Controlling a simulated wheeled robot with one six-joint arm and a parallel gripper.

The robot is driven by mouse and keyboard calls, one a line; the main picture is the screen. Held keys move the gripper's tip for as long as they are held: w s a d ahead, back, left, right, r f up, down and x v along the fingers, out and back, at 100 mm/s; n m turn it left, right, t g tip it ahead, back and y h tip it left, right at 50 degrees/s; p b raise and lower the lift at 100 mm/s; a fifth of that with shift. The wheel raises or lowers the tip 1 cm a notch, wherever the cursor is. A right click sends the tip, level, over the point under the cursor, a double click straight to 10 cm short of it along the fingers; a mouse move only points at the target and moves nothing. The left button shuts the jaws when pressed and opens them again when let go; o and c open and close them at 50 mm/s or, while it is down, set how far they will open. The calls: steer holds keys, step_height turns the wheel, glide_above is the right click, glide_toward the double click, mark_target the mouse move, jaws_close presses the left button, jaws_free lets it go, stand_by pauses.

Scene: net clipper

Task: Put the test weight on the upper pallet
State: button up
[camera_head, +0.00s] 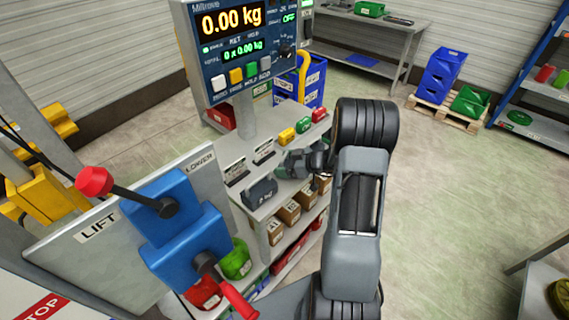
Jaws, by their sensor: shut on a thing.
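My gripper (282,174) is small in the picture, above the grey bench top left of my arm. It is shut at a dark blue-grey block (260,193), which looks like the test weight. The block is at the gripper's left end, over or on the bench top; I cannot tell whether it touches the bench. The finger contact is too small to see clearly. A wooden pallet (476,124) with blue and green crates stands on the floor at the back right. I cannot tell which pallet is the upper one.
Yellow, green and red items lie at the bench's far end. A lift panel (120,240) with a red-knobbed lever fills the left foreground.

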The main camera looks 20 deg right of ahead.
steer(key=shift+f+b, duration=0.2)
steer(key=shift+b, duration=0.25)
steer(key=o, duration=1.1)
steer(key=shift+r, duration=0.15)
